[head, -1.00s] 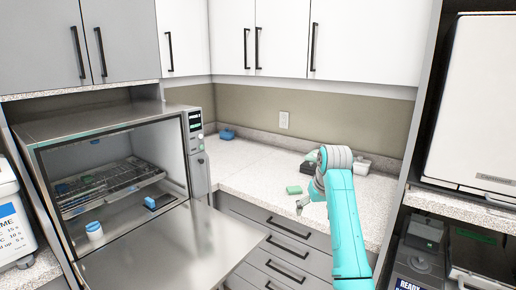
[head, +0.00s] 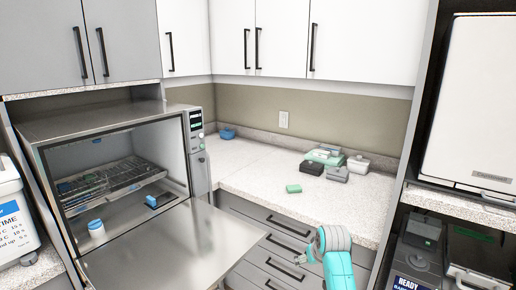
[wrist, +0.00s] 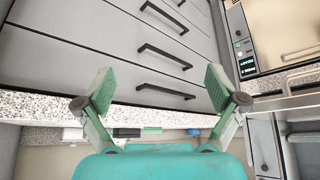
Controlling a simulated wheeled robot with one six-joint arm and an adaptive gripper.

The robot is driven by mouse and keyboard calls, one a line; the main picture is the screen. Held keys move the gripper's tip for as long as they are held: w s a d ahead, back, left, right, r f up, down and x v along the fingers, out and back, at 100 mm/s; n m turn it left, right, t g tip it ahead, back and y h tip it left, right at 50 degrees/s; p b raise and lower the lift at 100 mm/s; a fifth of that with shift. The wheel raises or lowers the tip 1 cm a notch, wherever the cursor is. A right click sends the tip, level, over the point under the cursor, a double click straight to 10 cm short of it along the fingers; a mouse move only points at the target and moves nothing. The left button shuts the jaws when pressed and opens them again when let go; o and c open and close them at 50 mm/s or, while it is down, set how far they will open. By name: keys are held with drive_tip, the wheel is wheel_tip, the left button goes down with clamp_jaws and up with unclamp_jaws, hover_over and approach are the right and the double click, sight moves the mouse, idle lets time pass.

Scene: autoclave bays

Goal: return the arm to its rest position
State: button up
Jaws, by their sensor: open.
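My arm (head: 338,262) is low at the bottom of the head view, in front of the drawers and below the counter's front edge. My gripper shows in the wrist view (wrist: 160,90), its two green-padded fingers spread wide with nothing between them. Past the fingers, the wrist view shows grey drawer fronts (wrist: 120,45) with dark handles. In the head view only a small part of the gripper shows, at the left of the arm's end.
The autoclave (head: 110,125) at left stands open, its door (head: 185,250) lowered into the room near my arm. On the counter (head: 250,175) lie a green piece (head: 293,188) and several small boxes (head: 335,174). A second unit (head: 475,110) stands at right.

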drive_tip(key=s+f+t, duration=0.2)
drive_tip(key=s+f, duration=1.1)
drive_tip(key=f, duration=0.2)
drive_tip(key=s+f+m+t, duration=0.1)
drive_tip(key=s+f, duration=0.2)
drive_tip(key=s, duration=0.7)
drive_tip(key=s+f+t, duration=0.1)
drive_tip(key=s+f, duration=0.2)
drive_tip(key=s, duration=0.6)
drive_tip(key=s+r+t, duration=0.2)
drive_tip(key=s+r, duration=0.4)
drive_tip(key=s, duration=0.7)
drive_tip(key=s+r+t, duration=0.1)
drive_tip(key=s+r, duration=0.5)
drive_tip(key=s, duration=0.7)
drive_tip(key=s+r+t, duration=0.1)
drive_tip(key=s+r, duration=0.4)
drive_tip(key=r, duration=0.4)
drive_tip(key=shift+s+d+t+h, duration=0.3)
drive_tip(key=shift+d, duration=0.05)
drive_tip(key=shift+r, duration=0.1)
drive_tip(key=shift+c, duration=0.3)
